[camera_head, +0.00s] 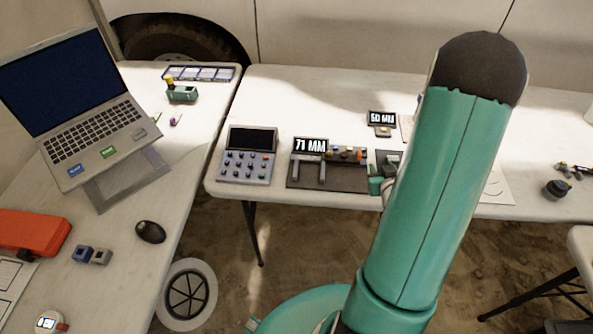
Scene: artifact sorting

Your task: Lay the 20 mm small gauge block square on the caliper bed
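A caliper with a "71 MM" display (311,146) stands on a dark bed (338,182) at the front edge of the middle table. Two grey upright jaws show on its left part, and small coloured pieces (350,154) sit in a row at its back right. I cannot tell which thing is the 20 mm small gauge block. My arm covers much of the right side of the view. A small green and dark part of my gripper (378,187) shows just right of the bed. Its fingers are too small and hidden to read, and I see nothing held.
A grey button panel (248,155) stands left of the bed. A small "50 MM" display (382,119) stands behind it to the right. The left table holds a laptop (92,119), mouse (150,232), red case (34,233) and small blue-grey blocks (91,255). The back middle of the table is clear.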

